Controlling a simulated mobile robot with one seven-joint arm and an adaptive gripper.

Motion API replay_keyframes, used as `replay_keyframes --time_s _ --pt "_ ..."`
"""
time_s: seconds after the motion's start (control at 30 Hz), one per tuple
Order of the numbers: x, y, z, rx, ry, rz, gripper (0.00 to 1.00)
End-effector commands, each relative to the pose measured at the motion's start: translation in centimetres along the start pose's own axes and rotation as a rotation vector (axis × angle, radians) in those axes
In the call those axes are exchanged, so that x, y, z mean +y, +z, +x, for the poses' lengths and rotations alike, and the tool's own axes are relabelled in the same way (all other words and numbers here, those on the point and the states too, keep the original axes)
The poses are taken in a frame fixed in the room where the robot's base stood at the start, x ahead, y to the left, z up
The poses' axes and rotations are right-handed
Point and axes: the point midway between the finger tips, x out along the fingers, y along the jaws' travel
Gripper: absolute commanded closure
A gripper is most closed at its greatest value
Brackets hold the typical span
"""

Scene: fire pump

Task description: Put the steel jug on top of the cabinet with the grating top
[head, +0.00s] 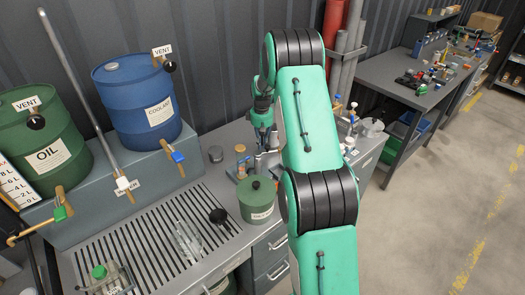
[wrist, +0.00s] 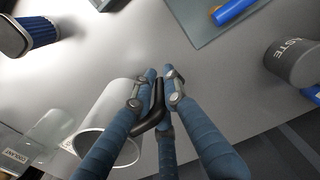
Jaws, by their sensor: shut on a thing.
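The steel jug (wrist: 107,108), a pale grey cylinder with a black handle (wrist: 151,118), shows in the wrist view. My gripper (wrist: 160,78) has its blue fingers closed around that handle. I cannot tell whether the jug touches the worktop. In the head view my gripper (head: 263,128) points down over the worktop behind the green lidded pot, and my arm hides most of the jug. The cabinet with the grating top (head: 120,241), a slotted grey surface, is at the lower left of the head view, left of my gripper.
A clear container (head: 187,240) and a black funnel-like item (head: 218,215) lie on the grating. The green pot (head: 257,203) stands near its right edge. Blue (head: 140,100) and green (head: 40,140) drums stand behind. A waste bin (wrist: 293,65) and blue filter (wrist: 30,35) flank the gripper.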

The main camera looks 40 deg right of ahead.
Motion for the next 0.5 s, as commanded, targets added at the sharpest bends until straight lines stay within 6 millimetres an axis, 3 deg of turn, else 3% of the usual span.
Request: replay_keyframes --time_s 0.33,0.5 --pt "0.0 -0.1 0.1 0.001 0.001 0.000 1.00" --pt "0.0 0.0 1.1 0.000 0.000 0.000 1.00"
